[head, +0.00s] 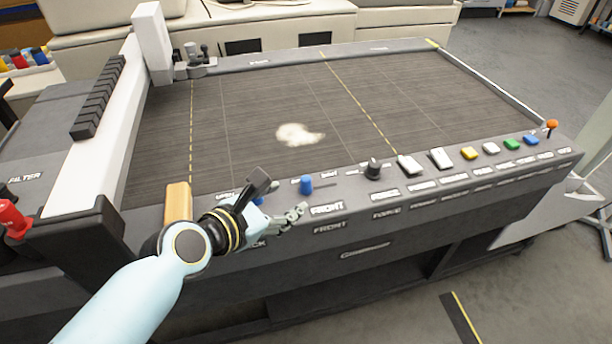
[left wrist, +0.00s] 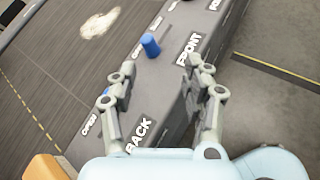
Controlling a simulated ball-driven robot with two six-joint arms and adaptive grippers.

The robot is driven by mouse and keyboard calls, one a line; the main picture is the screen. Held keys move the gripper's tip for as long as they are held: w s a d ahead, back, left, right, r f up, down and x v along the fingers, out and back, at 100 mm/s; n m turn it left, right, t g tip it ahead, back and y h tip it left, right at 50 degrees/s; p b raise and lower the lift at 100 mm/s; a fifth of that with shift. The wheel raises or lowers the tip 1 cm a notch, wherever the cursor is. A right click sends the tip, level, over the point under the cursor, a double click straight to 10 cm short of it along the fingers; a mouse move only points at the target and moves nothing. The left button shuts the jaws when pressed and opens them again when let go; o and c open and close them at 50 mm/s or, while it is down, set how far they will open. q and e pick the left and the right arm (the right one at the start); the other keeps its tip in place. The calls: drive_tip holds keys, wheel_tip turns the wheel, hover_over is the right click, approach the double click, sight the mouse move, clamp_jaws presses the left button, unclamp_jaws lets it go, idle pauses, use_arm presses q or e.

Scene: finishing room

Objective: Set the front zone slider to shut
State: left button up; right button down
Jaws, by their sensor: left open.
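The front zone slider has a blue knob (head: 306,185) on the machine's front ledge, above the FRONT label (head: 327,208). Its slot runs right from the knob, so the knob sits near the left end. It also shows as a blue knob in the left wrist view (left wrist: 150,46). My left gripper (head: 284,194) is open and empty, just left of and in front of this knob, apart from it. In the left wrist view the open fingers (left wrist: 160,78) point toward the FRONT label. A second blue knob (head: 258,200), by the BACK label (left wrist: 139,135), is mostly hidden by my gripper.
A dark knob (head: 373,169), white switches (head: 409,165) and coloured buttons (head: 512,144) line the ledge to the right. A wooden block (head: 178,202) stands left of my gripper. A pale hide-like piece (head: 299,134) lies on the dark bed (head: 260,105). The air above the ledge is free.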

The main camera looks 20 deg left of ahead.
sight(304, 181)
use_arm(q)
drive_tip(key=n, duration=0.1)
drive_tip(key=w+n, duration=0.1)
drive_tip(key=n, duration=0.1)
drive_tip(key=f+n+t+y, duration=0.1)
drive_tip(key=shift+w+a, duration=0.3)
drive_tip(key=shift+a, duration=0.05)
drive_tip(key=shift+w+f+n, duration=0.1)
drive_tip(key=shift+w+n, duration=0.15)
drive_tip(key=shift+n, duration=0.25)
drive_tip(key=b+x, duration=0.3)
drive_tip(key=x, duration=0.7)
drive_tip(key=shift+w+a+f, duration=0.1)
drive_tip(key=shift+w, duration=0.1)
drive_tip(key=shift+c, duration=0.3)
clamp_jaws()
